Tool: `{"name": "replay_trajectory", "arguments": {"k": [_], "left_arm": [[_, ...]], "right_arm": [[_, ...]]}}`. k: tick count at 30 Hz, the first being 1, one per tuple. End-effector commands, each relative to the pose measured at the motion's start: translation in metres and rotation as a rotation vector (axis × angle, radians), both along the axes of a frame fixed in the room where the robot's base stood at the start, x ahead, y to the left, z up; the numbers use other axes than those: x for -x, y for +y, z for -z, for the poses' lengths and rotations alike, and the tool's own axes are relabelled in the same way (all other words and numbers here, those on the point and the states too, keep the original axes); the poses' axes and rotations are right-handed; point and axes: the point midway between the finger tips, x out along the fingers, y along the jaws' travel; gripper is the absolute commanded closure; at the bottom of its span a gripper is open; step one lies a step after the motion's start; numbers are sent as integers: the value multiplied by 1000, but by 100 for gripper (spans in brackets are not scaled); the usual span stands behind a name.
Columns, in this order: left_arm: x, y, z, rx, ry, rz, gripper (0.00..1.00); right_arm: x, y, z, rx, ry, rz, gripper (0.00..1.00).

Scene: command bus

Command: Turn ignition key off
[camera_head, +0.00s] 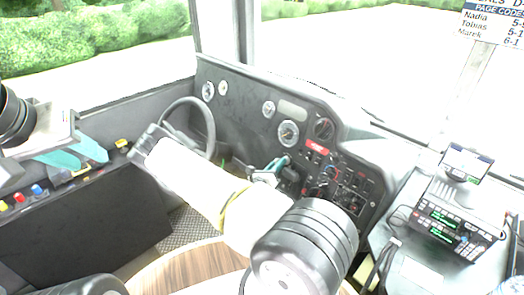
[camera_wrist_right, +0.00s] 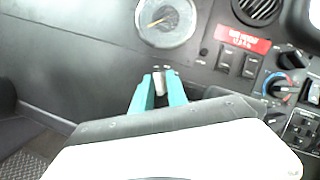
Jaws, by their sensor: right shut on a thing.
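The ignition key (camera_wrist_right: 159,84) shows in the right wrist view as a small grey piece at the dashboard, between the teal fingertips. My right gripper (camera_wrist_right: 160,76) is shut on it, below the large round gauge. In the head view my right gripper (camera_head: 278,163) reaches the dashboard face, and its fingers and arm hide the key there. The key's angle is hard to tell. My left gripper (camera_head: 88,161) is at the left, over the side console, with its teal fingers apart and nothing visible between them.
The steering wheel (camera_head: 208,122) stands left of my right gripper, behind my arm. The side console (camera_head: 45,195) has coloured buttons. A ticket machine (camera_head: 450,225) stands at the right.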

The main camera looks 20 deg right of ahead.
Motion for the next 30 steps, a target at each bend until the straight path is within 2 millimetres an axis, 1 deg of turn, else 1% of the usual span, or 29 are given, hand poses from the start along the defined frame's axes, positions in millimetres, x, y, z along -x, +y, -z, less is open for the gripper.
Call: {"name": "replay_trajectory", "arguments": {"k": [9, 23, 24, 25, 26, 30], "left_arm": [[0, 0, 0, 0, 0, 0, 64], [0, 0, 0, 0, 0, 0, 64], [0, 0, 0, 0, 0, 0, 64], [0, 0, 0, 0, 0, 0, 64], [0, 0, 0, 0, 0, 0, 64], [0, 0, 0, 0, 0, 0, 64]], "right_arm": [[1, 1, 1, 32, 87, -34, 100], [1, 1, 2, 35, 98, -38, 100], [1, 1, 2, 35, 98, -38, 80], [1, 1, 2, 35, 98, -38, 74], [1, 1, 1, 36, 97, -38, 71], [0, 0, 1, 37, 96, -38, 71]]}}
